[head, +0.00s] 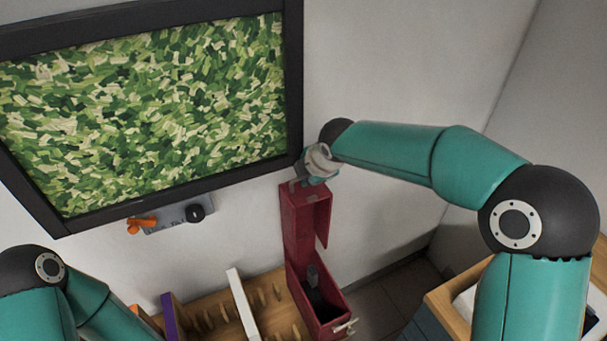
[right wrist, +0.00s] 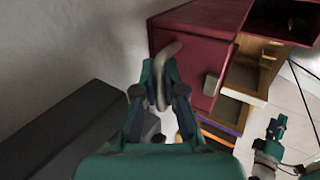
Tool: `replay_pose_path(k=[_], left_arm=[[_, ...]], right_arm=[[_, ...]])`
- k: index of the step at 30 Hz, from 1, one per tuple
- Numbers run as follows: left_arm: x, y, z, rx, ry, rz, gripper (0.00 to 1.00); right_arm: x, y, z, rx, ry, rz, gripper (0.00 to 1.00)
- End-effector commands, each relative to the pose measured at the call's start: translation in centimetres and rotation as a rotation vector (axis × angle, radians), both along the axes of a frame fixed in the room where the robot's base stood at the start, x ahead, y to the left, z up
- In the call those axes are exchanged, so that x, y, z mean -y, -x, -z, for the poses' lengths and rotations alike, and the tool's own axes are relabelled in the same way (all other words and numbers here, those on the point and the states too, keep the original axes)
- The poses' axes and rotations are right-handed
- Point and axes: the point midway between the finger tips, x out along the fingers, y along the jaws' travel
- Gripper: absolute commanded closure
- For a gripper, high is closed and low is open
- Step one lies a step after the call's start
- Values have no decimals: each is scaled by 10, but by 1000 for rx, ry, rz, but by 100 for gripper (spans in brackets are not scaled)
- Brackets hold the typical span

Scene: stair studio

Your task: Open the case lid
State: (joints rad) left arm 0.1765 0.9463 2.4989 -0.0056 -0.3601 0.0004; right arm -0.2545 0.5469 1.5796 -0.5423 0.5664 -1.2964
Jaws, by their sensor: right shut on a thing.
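The dark red case (head: 319,323) stands at the lower middle of the head view. Its lid (head: 299,222) is raised upright above the case's back, and the box is open at the top. A dark thing (head: 313,283) shows inside. My right gripper (head: 312,172) is at the lid's top end. In the right wrist view the gripper (right wrist: 160,80) is shut on a curved metal handle (right wrist: 171,50) on the red lid (right wrist: 193,34). My left arm enters the head view at lower left, its gripper out of that view. Part of it seems to show in the right wrist view (right wrist: 276,132), its jaws unclear.
A large framed green picture (head: 150,110) hangs on the wall left of the lid. Below it is a small grey panel (head: 178,218) with an orange handle and black knob. A wooden rack (head: 215,323) with dividers stands left of the case. A wooden-edged table (head: 455,290) is at right.

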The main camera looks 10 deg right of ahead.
Motion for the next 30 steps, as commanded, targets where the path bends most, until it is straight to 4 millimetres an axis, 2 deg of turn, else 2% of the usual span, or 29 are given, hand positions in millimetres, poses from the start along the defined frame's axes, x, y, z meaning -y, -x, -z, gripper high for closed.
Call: replay_pose_path(k=[12,13,15,18,30], left_arm=[[0,0,-1,0,0,0,60],[0,0,-2,0,0,0,60],[0,0,-2,0,0,0,60],[0,0,-2,0,0,0,60],[0,0,-2,0,0,0,60]], right_arm=[[3,-2,-1,-3,5,4,100],[3,-2,-1,-3,5,4,90],[3,-2,-1,-3,4,4,78],[3,-1,-1,-3,4,5,65],[3,-1,-6,3,-1,5,65]])
